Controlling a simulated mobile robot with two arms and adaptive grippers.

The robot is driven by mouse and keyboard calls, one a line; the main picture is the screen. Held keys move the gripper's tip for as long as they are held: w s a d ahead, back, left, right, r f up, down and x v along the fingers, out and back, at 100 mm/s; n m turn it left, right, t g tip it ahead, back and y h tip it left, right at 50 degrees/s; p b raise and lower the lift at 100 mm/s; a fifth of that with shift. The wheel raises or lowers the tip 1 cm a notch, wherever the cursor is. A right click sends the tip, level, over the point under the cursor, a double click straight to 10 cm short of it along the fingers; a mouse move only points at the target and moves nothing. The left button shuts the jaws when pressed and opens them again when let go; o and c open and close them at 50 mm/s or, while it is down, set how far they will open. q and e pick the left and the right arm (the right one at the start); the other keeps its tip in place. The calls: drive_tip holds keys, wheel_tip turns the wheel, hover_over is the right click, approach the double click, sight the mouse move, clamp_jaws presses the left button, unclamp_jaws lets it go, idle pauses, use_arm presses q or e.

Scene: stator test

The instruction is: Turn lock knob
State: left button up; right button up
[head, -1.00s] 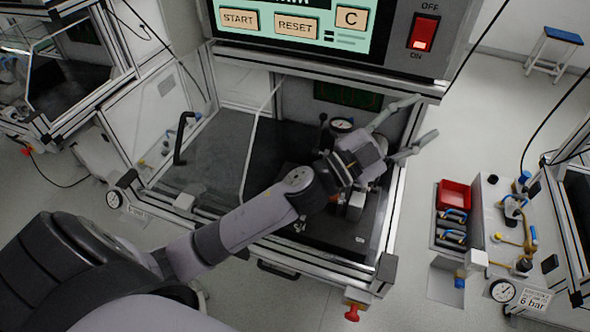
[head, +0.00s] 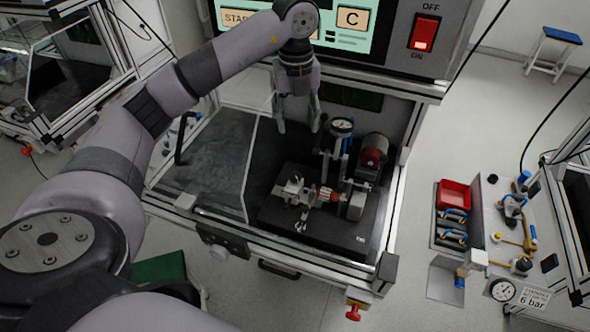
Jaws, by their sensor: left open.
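My left gripper (head: 298,122) points down with its two fingers apart and empty. It hangs in front of the cabinet's back, up and left of the test fixture (head: 318,198). The fixture sits on a black base plate (head: 338,236) and has metal clamp parts, a reddish-copper part in its middle, a dial gauge (head: 342,126) and a red-faced cylinder (head: 373,152). I cannot tell for sure which part is the lock knob. A small silver handle with arms (head: 301,222) shows at the fixture's front left. My right gripper is not in view.
The control panel (head: 395,45) with START and RESET keys and a lit red switch (head: 424,32) hangs above, behind my left arm. A red knob (head: 354,311) is below the cabinet's front edge. The dark floor left of the fixture is clear.

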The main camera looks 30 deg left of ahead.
use_arm(q)
drive_tip(key=p, duration=0.5)
approach(295, 174)
wheel_tip(295, 174, down, 8)
drive_tip(key=shift+d+r, duration=0.1)
drive_tip(key=shift+r, duration=0.05)
drive_tip(key=shift+f, duration=0.5)
clamp_jaws()
